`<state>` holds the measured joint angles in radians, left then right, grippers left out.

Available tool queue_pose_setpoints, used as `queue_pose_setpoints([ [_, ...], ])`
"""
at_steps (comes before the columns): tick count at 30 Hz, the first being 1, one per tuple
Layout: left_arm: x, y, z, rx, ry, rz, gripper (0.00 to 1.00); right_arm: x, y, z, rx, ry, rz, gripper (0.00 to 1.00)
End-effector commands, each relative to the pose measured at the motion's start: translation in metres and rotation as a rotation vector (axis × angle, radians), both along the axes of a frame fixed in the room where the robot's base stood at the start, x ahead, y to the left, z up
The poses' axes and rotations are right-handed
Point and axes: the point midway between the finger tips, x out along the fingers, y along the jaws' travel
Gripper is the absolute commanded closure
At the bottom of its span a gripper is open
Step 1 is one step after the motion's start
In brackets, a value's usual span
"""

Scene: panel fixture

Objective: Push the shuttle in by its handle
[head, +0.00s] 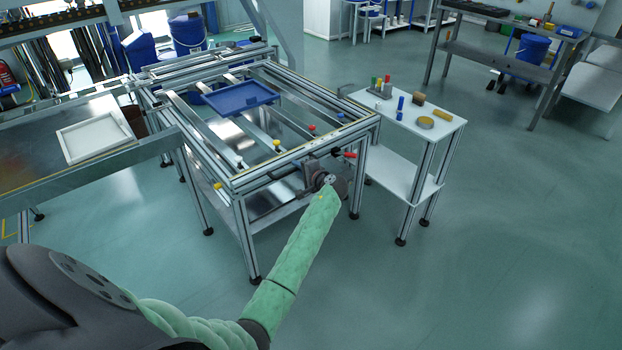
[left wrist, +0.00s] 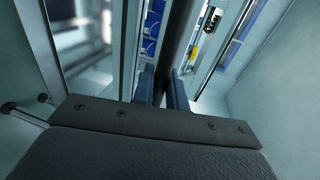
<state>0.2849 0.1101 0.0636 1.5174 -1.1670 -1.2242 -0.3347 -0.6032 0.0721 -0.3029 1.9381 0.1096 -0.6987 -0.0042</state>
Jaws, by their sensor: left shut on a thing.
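The panel fixture (head: 240,193) is a metal-profile frame table in the middle of the head view. A blue tray-like panel (head: 240,98) lies on its rails; I cannot tell whether it belongs to the shuttle. My left gripper (head: 327,180) is at the fixture's near right corner, beside a grey block under the top rail. In the left wrist view, its two fingers (left wrist: 161,90) are shut on a dark upright bar, which looks like the handle (left wrist: 178,45). In the head view my gripper and arm hide most of the handle. My right gripper is not seen.
A red-tipped part (head: 349,155) sticks out just right of the gripper. A small white side table (head: 450,122) with coloured items stands close on the right. A bench with a white frame (head: 95,136) is on the left. The floor in front is clear.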

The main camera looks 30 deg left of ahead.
Motion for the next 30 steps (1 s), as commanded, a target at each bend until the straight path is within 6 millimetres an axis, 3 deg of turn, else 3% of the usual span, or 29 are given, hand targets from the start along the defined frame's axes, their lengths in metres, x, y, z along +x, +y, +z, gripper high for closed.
queue_pose_setpoints([
  [3,0.007,0.018,0.000,0.002,-0.001,0.000,1.00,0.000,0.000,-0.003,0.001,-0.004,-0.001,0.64],
  [9,0.013,0.035,0.000,0.000,0.000,0.000,1.00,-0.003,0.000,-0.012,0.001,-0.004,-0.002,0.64],
  [24,0.015,0.042,0.002,0.002,-0.002,-0.001,1.00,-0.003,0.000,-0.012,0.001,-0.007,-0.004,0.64],
  [25,0.015,0.042,0.002,0.002,-0.002,-0.001,0.80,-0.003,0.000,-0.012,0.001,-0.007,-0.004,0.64],
  [27,0.015,0.042,0.002,0.001,-0.002,-0.001,0.68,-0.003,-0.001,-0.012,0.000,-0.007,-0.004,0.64],
  [30,0.015,0.041,0.001,0.001,-0.001,-0.001,0.68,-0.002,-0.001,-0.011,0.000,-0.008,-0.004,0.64],
])
